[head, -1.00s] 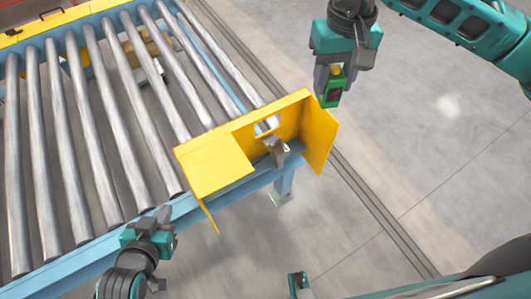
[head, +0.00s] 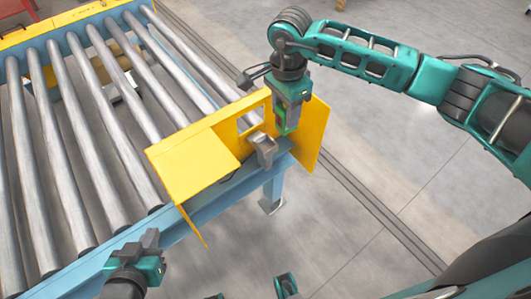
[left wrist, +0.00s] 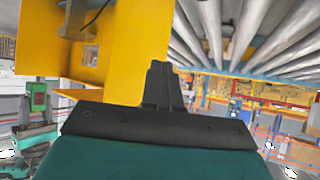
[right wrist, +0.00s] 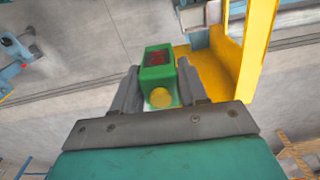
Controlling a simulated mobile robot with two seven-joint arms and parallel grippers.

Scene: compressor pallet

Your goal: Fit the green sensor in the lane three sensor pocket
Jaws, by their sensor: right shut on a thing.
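The green sensor (right wrist: 158,75), a small box with a dark red face and a round yellow part, sits between the fingers of my right gripper (right wrist: 163,95). In the head view the sensor (head: 280,117) is partly hidden by my right gripper (head: 286,122), which is inside the yellow guard (head: 195,165) near its right panel. A grey metal bracket (head: 264,149) is on the blue rail just left of and below it; I cannot tell whether this is the lane three pocket. My left gripper (head: 149,240) is empty, low at the left; its fingers (left wrist: 162,85) are together.
The roller conveyor (head: 85,130) fills the left side. The yellow guard panels (left wrist: 130,45) stand close to my left gripper in its wrist view. The blue end rail (head: 150,238) runs along the front. The floor to the right is clear.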

